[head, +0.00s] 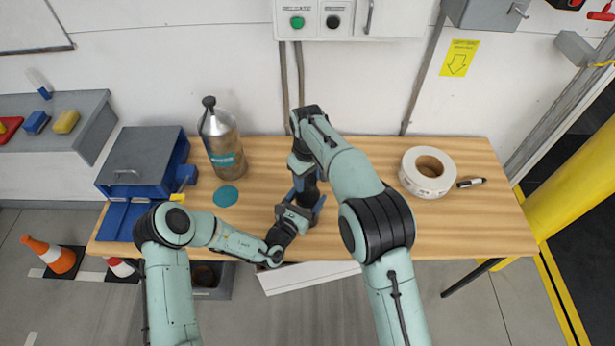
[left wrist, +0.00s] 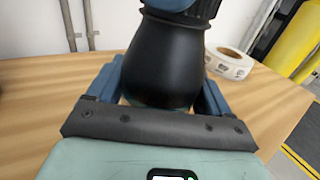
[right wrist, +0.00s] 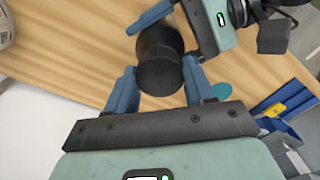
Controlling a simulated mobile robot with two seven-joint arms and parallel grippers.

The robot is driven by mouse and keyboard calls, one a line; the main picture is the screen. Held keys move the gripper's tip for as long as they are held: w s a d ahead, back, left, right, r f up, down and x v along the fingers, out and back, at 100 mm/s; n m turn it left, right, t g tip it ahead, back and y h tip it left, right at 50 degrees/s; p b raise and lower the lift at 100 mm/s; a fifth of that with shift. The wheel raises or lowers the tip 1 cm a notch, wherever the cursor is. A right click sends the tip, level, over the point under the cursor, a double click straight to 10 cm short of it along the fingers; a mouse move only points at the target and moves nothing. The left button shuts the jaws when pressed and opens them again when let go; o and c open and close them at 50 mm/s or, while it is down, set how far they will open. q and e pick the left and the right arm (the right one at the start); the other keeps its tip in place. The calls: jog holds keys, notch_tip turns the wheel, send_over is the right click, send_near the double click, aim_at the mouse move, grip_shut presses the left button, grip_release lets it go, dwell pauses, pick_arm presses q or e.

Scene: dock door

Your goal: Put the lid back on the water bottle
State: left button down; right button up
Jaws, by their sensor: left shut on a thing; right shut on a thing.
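A black bottle (head: 309,190) stands on the wooden table between my grippers. In the left wrist view its dark, wide body (left wrist: 162,65) fills the space between the fingers. My left gripper (head: 306,207) is shut around the bottle's body from the front. My right gripper (head: 302,168) reaches in above it and is shut on a black round lid (right wrist: 159,77). In the right wrist view the lid lies in line with the dark bottle body. Whether the lid is seated or slightly apart is hidden by the fingers.
A steel bottle (head: 222,145) with a black top stands at the back left, near a teal disc (head: 226,196). A blue box (head: 148,160) is at the left end. A tape roll (head: 428,171) and a marker (head: 471,183) lie at the right. The right front table is clear.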

jog(key=m, duration=0.6)
jog(key=shift+m, duration=0.3)
jog(key=m, duration=0.4)
jog(key=o, duration=1.2)
jog(key=shift+o, duration=0.2)
notch_tip(320, 180, up, 12)
